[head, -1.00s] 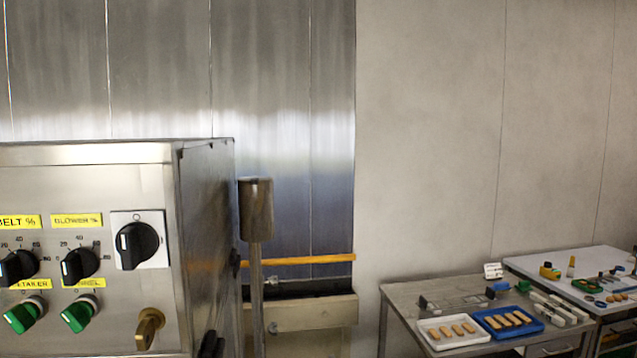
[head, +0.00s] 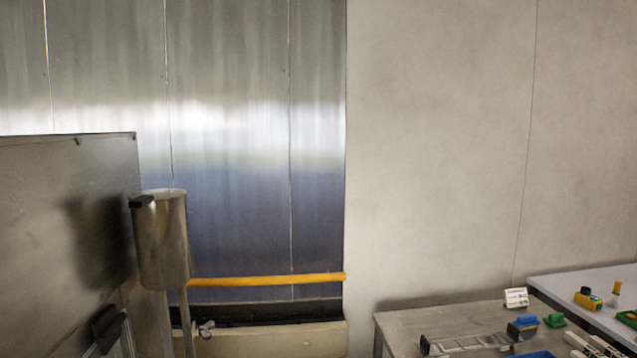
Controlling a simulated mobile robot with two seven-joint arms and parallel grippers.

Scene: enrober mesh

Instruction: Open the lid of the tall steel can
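A tall steel can (head: 165,245), a grey upright cylinder, stands on a thin post at the left in the head view. A small black block (head: 142,201) sits at its upper left rim. Its top shows only as a thin edge, so I cannot tell a lid apart or whether it is open. Neither of my grippers is in view.
A steel cabinet (head: 60,240) stands close to the left of the can, with a black fitting (head: 107,328) low on its side. A yellow-orange bar (head: 265,281) runs behind the can. A steel table (head: 400,326) and a white table (head: 570,285) stand at the right.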

